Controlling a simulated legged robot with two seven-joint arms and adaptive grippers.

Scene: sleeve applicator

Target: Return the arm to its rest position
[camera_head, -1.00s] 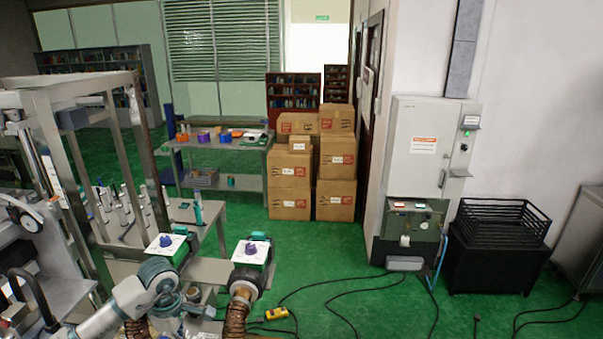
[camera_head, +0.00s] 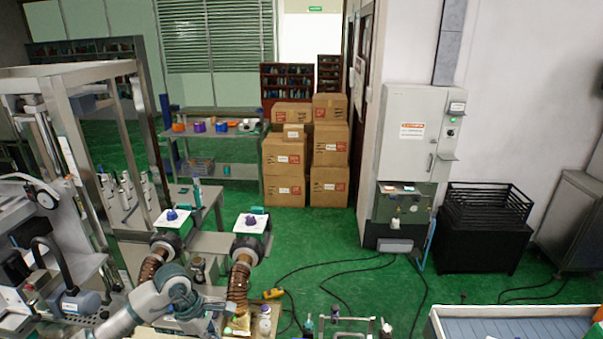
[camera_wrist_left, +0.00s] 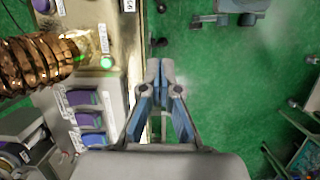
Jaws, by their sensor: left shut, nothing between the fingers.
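My left arm (camera_head: 170,290) comes in from the bottom left in the head view, in front of two brown ribbed hoses. My right arm and gripper are not in view.
A brown ribbed hose (camera_wrist_left: 38,65) lies left of the gripper, with several purple-topped switches (camera_wrist_left: 88,118) below it. A metal frame machine (camera_head: 65,80) stands at left. A grey-blue tray (camera_head: 515,325) is at the lower right. The green floor (camera_head: 320,240) is mostly open, with black cables.

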